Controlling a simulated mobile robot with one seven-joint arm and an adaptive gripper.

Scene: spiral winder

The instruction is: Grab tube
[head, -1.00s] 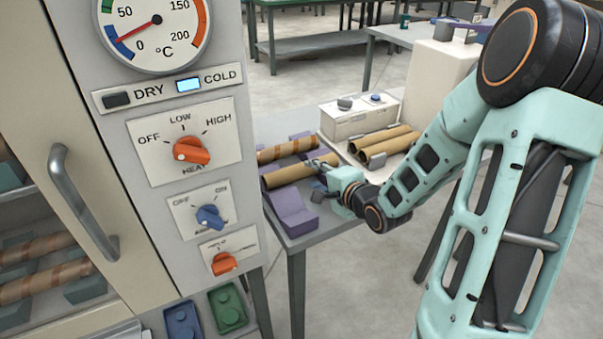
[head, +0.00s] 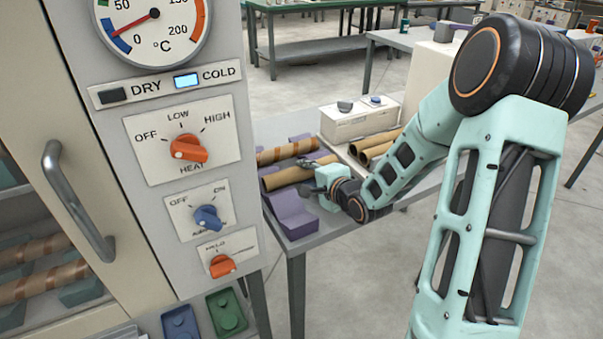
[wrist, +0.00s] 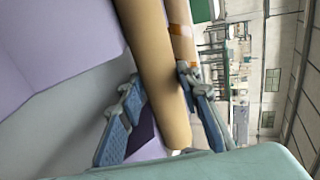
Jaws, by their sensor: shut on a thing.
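A plain brown cardboard tube (head: 283,179) lies along the purple cradles at the near end of the grey table. It also shows close up in the wrist view (wrist: 158,60). My gripper (head: 309,176) is at the tube's right part in the head view. In the wrist view its two blue-grey fingers (wrist: 160,92) sit on either side of the tube, shut on it. A second brown tube with orange bands (head: 287,151) lies behind, and its banded side shows in the wrist view (wrist: 180,35). Where the far finger touches is partly hidden.
The purple cradle block (head: 292,217) stands in front of the tube. A white box (head: 350,121) and more tubes (head: 375,146) are behind my gripper. The oven cabinet with its control panel (head: 170,225) blocks the left.

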